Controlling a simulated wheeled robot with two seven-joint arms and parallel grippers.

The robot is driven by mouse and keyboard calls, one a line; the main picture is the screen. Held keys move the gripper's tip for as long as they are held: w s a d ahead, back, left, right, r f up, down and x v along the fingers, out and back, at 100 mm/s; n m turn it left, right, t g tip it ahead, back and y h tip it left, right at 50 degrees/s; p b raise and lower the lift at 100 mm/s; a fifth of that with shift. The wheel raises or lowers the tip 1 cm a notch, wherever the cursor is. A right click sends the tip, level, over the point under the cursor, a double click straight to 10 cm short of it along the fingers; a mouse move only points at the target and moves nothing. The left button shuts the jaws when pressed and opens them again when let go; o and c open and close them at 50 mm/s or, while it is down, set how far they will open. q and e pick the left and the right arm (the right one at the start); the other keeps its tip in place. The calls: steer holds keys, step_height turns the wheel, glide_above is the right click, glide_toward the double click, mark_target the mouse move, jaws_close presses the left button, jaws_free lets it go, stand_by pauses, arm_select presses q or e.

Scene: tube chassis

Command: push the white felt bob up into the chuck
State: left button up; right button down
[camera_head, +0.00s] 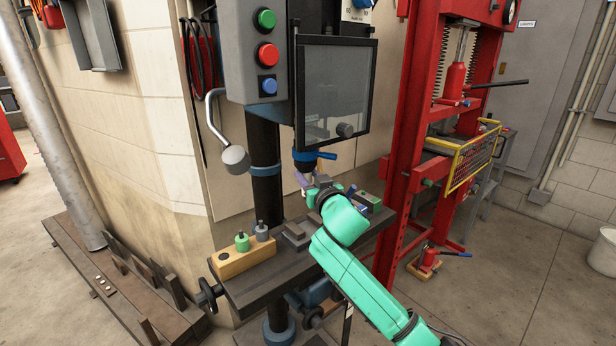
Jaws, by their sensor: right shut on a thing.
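My right gripper (308,184), at the end of the teal arm, is just below the drill press head, beside the column. It is shut on a small pale thing between its fingers, which fits the white felt bob; little of it shows. The chuck is just above, under the blue collar (303,155), and mostly hidden by the guard and gripper. I cannot tell whether the bob touches the chuck. My left gripper is not in view.
A wooden block (246,262) on the press table (250,292) holds a green bob (242,242) and a grey bob (262,233). The clear guard (334,90) hangs in front of the spindle. A black column (267,190) stands left, a red press (405,120) right.

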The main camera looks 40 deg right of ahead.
steer(key=shift+r, duration=0.4)
stand_by(0.6)
steer(key=shift+c, duration=1.9)
jaws_free()
steer(key=shift+f, duration=0.1)
steer(key=shift+f, duration=0.15)
steer(key=shift+s+a+f, duration=0.1)
steer(key=shift+s+a, duration=0.05)
steer(key=shift+s, duration=0.15)
steer(key=p+v, duration=0.4)
steer(key=v, duration=1)
steer(key=shift+r, duration=0.2)
